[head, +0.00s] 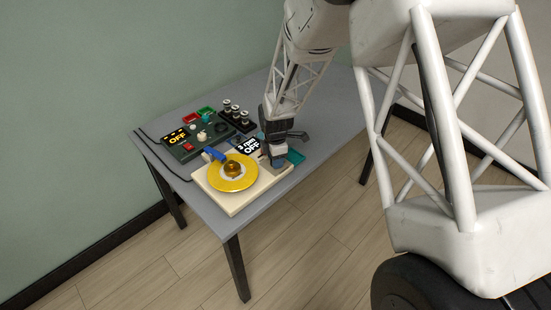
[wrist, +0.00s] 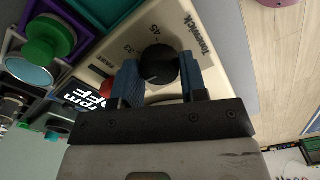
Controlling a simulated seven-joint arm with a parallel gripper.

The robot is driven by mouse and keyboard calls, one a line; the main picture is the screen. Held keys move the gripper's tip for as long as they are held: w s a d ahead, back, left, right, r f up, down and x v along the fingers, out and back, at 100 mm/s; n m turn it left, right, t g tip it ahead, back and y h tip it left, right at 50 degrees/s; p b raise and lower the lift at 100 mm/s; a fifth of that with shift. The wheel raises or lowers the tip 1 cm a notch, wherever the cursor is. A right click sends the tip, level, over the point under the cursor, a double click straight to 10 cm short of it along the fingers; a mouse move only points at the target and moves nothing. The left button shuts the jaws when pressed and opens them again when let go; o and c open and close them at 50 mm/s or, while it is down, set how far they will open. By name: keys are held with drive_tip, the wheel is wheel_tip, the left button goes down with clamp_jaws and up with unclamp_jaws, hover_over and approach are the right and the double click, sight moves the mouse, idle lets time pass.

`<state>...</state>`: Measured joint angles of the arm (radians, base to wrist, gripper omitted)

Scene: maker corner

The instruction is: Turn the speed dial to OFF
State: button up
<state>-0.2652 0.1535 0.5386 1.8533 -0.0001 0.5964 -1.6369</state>
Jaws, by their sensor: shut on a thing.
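The speed dial (wrist: 158,64) is a round black knob on the cream turntable (head: 229,206), beside printed marks including 45 and 33 and the name Tonewick. My gripper (wrist: 160,76) is shut on the dial, one blue finger on each side. I cannot make out where the dial's pointer aims. In the head view my gripper (head: 277,154) is over the turntable's right far corner and hides the dial. A yellow record (head: 230,183) lies on the turntable.
A dark green box (head: 187,152) with its own OFF display stands behind the turntable on the grey table (head: 164,164). The table's front left is clear.

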drive_tip(key=shift+n, duration=0.4)
drive_tip(key=o, duration=0.9)
drive_tip(key=shift+r, duration=3.9)
